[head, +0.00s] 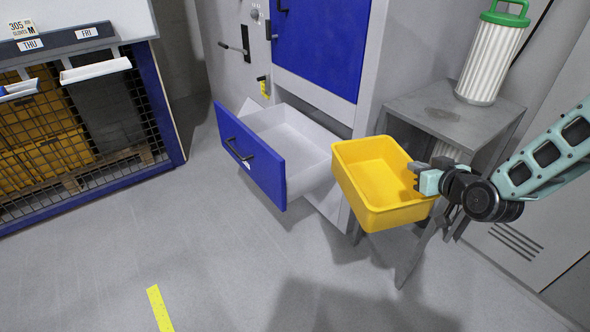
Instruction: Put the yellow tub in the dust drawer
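The yellow tub (376,211) is empty and hangs in the air, slightly tilted, to the right of the open drawer. My gripper (418,176) comes from the right and is shut on the tub's right rim. The fingertips are partly hidden against the tub wall. The dust drawer (250,152) has a blue front with a dark handle and is pulled out of the grey cabinet. Its pale inside (290,143) looks empty. The tub covers the area just right of the drawer.
A grey side table (420,100) stands right of the cabinet, bearing a white filter cartridge (489,62) with a green top. The blue cabinet door (325,40) above the drawer is shut. A caged rack (120,105) stands left. The floor in front is clear.

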